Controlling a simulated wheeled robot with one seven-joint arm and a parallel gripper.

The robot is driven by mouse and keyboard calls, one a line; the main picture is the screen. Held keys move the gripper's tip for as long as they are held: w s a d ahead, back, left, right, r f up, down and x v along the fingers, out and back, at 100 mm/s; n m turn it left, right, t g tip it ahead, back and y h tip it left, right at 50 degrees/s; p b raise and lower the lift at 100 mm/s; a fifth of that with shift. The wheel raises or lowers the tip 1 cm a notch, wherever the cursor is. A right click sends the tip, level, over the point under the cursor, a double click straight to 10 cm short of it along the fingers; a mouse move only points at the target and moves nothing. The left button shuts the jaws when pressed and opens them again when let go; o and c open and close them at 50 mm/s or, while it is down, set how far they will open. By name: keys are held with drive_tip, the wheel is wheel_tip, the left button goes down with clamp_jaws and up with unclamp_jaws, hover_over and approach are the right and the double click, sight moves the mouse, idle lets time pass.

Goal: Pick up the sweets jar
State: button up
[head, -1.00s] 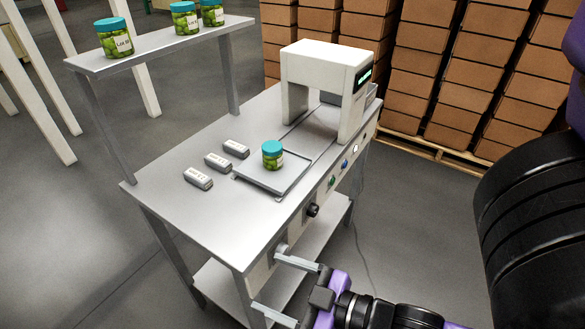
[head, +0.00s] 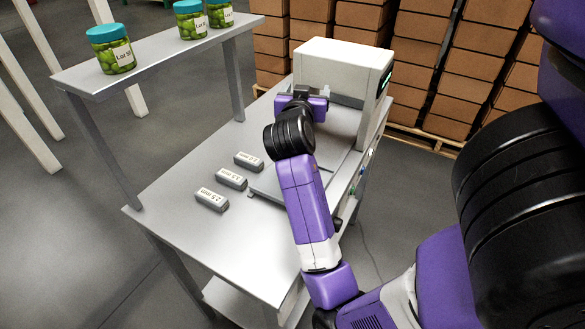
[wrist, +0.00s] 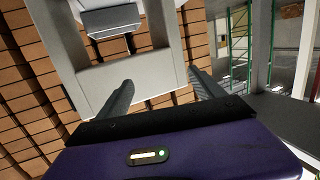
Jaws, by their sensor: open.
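Three sweets jars with teal lids, green sweets and white labels stand on the raised shelf: a near jar (head: 111,50), a middle jar (head: 190,19) and a far jar (head: 220,13). No jar shows on the metal tray (head: 264,188) on the table; my arm covers much of it. My gripper (head: 302,93) is over the table in front of the white arch machine (head: 338,58), to the right of the shelf.
Several small grey labelled blocks (head: 231,179) lie in a row left of the tray. The table's left part (head: 170,205) is bare. The raised shelf (head: 150,48) stands along the table's left side. Stacked cardboard boxes (head: 430,60) are behind the machine.

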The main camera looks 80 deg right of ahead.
drive_tip(key=s+f+m+g+y, duration=0.45)
drive_tip(key=s+m+y, duration=0.3)
drive_tip(key=m, duration=0.25)
drive_tip(key=w+a+f+m+t+y, duration=0.1)
drive_tip(key=w+a+y, duration=0.1)
drive_tip(key=a+y, duration=0.1)
drive_tip(key=w+a+f+m+y, duration=0.1)
drive_tip(key=w+a+m+y, duration=0.1)
drive_tip(key=a, duration=0.3)
drive_tip(key=w+a+f+m+t+y+p, duration=0.1)
drive_tip(key=w+a+y, duration=0.1)
drive_tip(key=a+y, duration=0.2)
drive_tip(key=shift+w+a+f+t, duration=0.25)
drive_tip(key=shift+w+a+t, duration=0.1)
drive_tip(key=shift+a, duration=0.15)
drive_tip(key=shift+w+a+f, duration=0.1)
drive_tip(key=shift+f, duration=1)
drive_tip(key=f, duration=0.4)
drive_tip(key=shift+w+d, duration=0.3)
drive_tip(key=shift+w, duration=0.1)
drive_tip(key=shift+f, duration=0.7)
clamp_jaws()
drive_tip(key=shift+r, duration=0.15)
